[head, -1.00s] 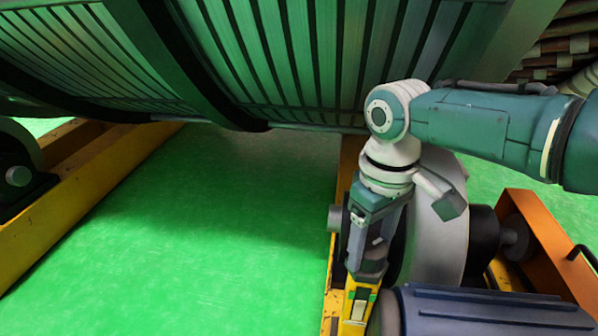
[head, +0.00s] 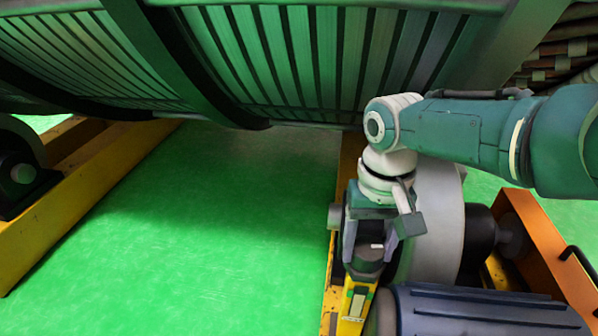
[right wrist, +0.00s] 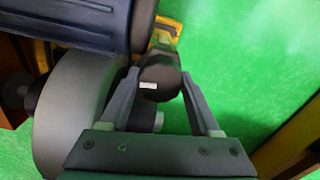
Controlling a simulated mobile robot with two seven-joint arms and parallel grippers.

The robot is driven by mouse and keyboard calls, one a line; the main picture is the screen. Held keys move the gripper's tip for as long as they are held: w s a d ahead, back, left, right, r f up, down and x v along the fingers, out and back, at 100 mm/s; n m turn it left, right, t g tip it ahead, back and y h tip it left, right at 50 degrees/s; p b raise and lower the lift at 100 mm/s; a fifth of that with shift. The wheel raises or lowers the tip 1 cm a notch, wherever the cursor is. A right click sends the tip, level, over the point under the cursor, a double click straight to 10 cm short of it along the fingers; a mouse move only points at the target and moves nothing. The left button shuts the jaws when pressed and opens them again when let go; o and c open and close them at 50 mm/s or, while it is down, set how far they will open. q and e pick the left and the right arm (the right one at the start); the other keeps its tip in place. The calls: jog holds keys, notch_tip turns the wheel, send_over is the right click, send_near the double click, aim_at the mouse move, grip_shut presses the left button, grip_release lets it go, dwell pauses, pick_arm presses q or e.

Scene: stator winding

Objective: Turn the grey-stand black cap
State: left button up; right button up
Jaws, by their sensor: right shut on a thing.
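The black cap (head: 366,268) is a dark round piece with a small white mark, above a yellow part with a grey panel (head: 357,302). My right gripper (head: 368,256) comes down over it from above, with one finger on each side. In the right wrist view, the cap (right wrist: 160,70) sits between the fingertips of my right gripper (right wrist: 159,76), which is shut on it. The white mark faces the wrist camera. A grey stand under the cap cannot be clearly made out. My left gripper is out of view.
A large grey wheel (head: 437,225) stands close beside the right gripper. A ribbed dark blue cylinder (head: 490,312) lies at lower right. The large slatted drum (head: 300,60) hangs overhead. Yellow beams (head: 75,215) border the clear green floor (head: 220,240).

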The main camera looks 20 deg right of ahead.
aim_at(369, 248)
dwell(0.3)
jog(key=o, duration=1.4)
notch_tip(369, 248, up, 10)
jog(key=p, duration=0.8)
jog(key=shift+p, duration=0.35)
